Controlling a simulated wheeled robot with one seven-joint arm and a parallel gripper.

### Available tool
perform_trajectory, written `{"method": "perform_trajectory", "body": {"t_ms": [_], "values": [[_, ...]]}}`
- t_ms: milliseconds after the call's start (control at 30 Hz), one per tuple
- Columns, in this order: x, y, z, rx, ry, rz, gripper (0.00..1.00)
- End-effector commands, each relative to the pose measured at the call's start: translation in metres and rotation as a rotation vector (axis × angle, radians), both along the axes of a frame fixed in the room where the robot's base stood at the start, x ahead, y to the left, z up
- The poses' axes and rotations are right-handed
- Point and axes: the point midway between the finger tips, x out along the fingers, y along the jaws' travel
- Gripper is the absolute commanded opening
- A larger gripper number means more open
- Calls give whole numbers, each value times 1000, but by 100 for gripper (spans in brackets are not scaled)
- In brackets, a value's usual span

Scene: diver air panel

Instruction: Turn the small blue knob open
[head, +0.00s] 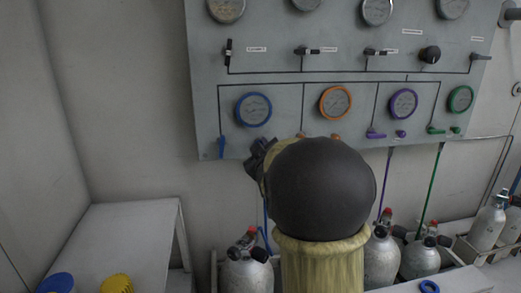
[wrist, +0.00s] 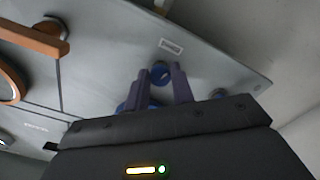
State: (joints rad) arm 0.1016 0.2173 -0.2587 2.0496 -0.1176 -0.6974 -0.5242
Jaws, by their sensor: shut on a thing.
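The small blue knob (wrist: 160,74) shows in the wrist view on the grey panel, below a small white label. My gripper (wrist: 158,77) has one finger on each side of it and is shut on it. A thin mark shows on the knob's face. In the head view my gripper (head: 261,153) is at the panel's lower edge, mostly behind my own arm, and the knob is hidden there. A blue lever (head: 221,147) hangs at the panel's lower left, and a blue-ringed gauge (head: 253,109) sits above my gripper.
An orange lever (wrist: 45,40) and orange-ringed gauge (head: 335,102) are beside the blue set. Purple (head: 403,103) and green (head: 460,99) gauges sit further right. Several grey cylinders (head: 247,274) stand below. A white table (head: 120,240) is at left, with open wall above it.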

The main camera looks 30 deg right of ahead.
Motion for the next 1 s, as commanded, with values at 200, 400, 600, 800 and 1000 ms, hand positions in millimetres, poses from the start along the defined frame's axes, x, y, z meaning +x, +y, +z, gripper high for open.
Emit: {"method": "perform_trajectory", "body": {"t_ms": [200, 400, 600, 800, 1000], "values": [[0, -1, -1, 1, 2, -2, 1], [0, -1, -1, 2, 2, -2, 46], [0, -1, 0, 1, 1, -1, 46], [-6, 1, 0, 2, 0, -1, 46], [-31, 9, 0, 2, 0, -1, 46]]}}
